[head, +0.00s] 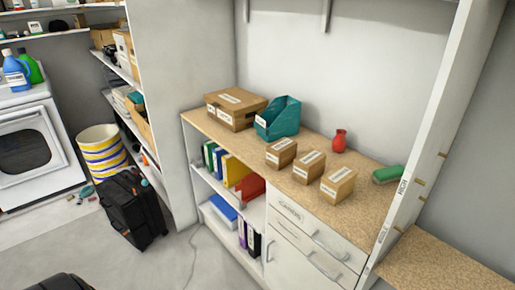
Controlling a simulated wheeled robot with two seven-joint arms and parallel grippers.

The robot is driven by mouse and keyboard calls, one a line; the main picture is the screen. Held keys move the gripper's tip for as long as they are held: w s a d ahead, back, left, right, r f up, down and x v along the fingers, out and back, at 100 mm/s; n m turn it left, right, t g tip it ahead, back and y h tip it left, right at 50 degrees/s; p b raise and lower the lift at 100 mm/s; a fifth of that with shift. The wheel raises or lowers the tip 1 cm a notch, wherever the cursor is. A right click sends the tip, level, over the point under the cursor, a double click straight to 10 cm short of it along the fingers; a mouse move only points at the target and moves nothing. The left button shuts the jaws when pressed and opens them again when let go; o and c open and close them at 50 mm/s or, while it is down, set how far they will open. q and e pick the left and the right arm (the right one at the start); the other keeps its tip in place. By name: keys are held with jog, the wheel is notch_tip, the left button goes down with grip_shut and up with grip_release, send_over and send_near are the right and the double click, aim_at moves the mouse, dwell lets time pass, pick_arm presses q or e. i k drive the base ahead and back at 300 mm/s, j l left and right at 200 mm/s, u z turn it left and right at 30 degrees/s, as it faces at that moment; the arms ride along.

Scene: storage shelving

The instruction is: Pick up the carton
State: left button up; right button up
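Three small brown cartons with white labels stand in a row on the speckled tan countertop (240,143): a left carton (281,153), a middle carton (308,167) and a right carton (338,183). A larger lidded brown box (235,108) with white labels sits at the counter's left end. I cannot tell which of these the task names. Neither of my grippers is in view.
A teal file holder (278,117), red vase (339,140) and green brush-like item (387,174) share the counter. A white upright panel (420,130) bounds it at right. A black suitcase (132,208) and striped bin (101,151) stand on the floor, left. Floor before the cabinet is mostly clear.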

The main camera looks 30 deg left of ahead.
aim_at(281, 153)
jog(key=u, duration=0.85)
jog(key=i, duration=0.15)
